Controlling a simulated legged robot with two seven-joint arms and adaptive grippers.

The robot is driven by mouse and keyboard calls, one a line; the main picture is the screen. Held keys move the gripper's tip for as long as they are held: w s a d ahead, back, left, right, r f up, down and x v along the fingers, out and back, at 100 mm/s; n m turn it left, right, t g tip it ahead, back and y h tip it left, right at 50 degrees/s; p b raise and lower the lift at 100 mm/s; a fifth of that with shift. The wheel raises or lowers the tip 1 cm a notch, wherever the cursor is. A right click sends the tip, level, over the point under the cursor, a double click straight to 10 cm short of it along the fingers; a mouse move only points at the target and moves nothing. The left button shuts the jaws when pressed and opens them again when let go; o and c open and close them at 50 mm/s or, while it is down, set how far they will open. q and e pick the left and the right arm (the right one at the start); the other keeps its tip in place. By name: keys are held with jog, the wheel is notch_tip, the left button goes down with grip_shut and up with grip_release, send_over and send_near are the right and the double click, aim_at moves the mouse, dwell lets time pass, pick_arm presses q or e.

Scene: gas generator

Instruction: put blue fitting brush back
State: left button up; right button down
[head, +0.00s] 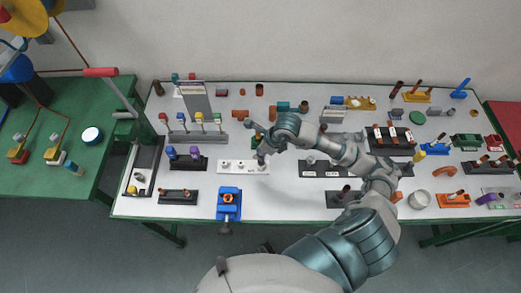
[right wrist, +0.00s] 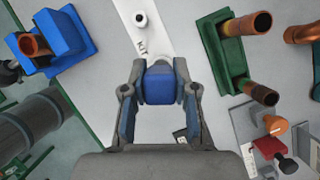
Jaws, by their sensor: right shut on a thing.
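My right gripper (head: 260,153) is over the middle of the table, at the right end of a white holder strip (head: 231,168). In the right wrist view my right gripper (right wrist: 160,88) is shut on a blue block-like piece (right wrist: 159,83), which I take for the blue fitting brush. Its lower part is hidden, and I cannot tell whether it touches the holder. The white holder strip (right wrist: 149,38) runs away just beyond the fingertips, with one round white post with a dark hole. My left gripper is not in view.
A blue vise (head: 228,203) stands at the table's front edge. A dark rack with purple-topped tools (head: 186,163) is left of the white strip. In the right wrist view a green block with copper pipes (right wrist: 230,60) is close on the right. A green bench (head: 85,160) stands left.

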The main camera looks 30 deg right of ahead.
jog(key=shift+f+b, duration=0.95)
jog(key=shift+f, duration=0.25)
jog(key=c, duration=0.8)
grip_release()
jog(key=v, duration=1.1)
jog(key=shift+s+d+r, duration=0.1)
jog(key=shift+r, duration=0.3)
